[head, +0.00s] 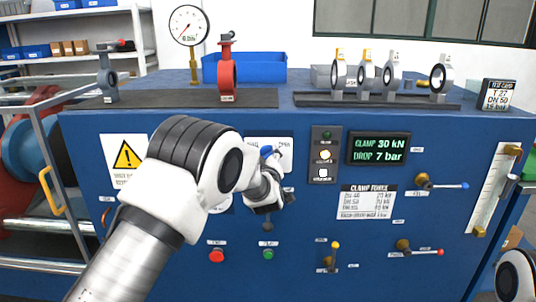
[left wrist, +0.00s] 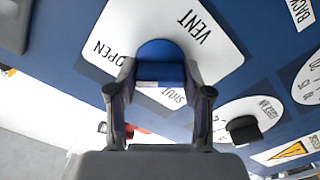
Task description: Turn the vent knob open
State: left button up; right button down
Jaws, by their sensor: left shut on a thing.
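The blue vent knob (left wrist: 160,65) sits on a white plate (left wrist: 205,35) with the words VENT, OPEN and SHUT. In the left wrist view the plate appears rotated, with OPEN to the left of the knob and SHUT just below it. A small white mark shows on the knob's lower edge. My left gripper (left wrist: 160,80) is shut on the knob, one finger on each side. In the head view the knob's blue top (head: 266,150) shows just beyond my left gripper (head: 267,165); my left arm and gripper hide part of the plate. My right gripper is out of view.
A black knob (left wrist: 243,130) is near the vent plate. Valves and a gauge (head: 189,25) stand on top.

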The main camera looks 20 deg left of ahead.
pick_arm(q)
jog(key=shift+w+r+m, duration=0.1)
jog(key=shift+r+m, duration=0.5)
jog(key=shift+m, duration=0.2)
jog(key=shift+p, duration=0.3)
jog(key=o, duration=1.1)
jog(key=shift+o, duration=0.3)
jog(key=shift+w+a+f, duration=0.1)
jog(key=shift+a+f, duration=0.05)
jog(key=shift+f, duration=0.25)
jog(key=v, duration=1.2)
